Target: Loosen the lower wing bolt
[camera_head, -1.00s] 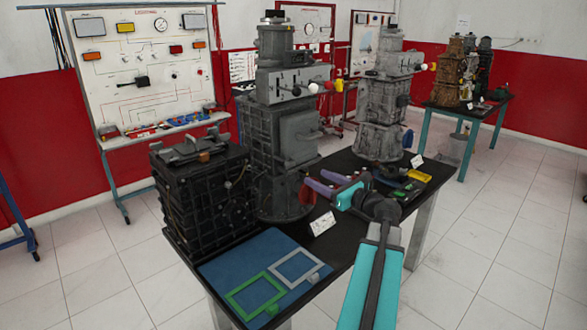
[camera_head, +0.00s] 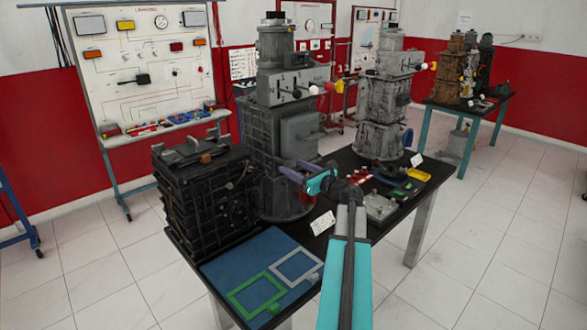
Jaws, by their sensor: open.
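My gripper (camera_head: 289,168), with purple fingers on a teal and dark arm, reaches in from the lower right. Its fingers are spread and no object shows between them. It is in front of the lower part of the tall grey engine trainer (camera_head: 268,120), just below its square side cover (camera_head: 299,136). I cannot tell whether it touches the trainer. I cannot make out the lower wing bolt; it is too small to tell or hidden behind my gripper.
The black table (camera_head: 335,243) also bears a black engine block (camera_head: 200,200), a blue mat (camera_head: 235,262) with green and grey frames, a white card (camera_head: 322,223) and a second grey trainer (camera_head: 382,110). Small parts lie right of my arm. Tiled floor (camera_head: 470,240) is open to the right.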

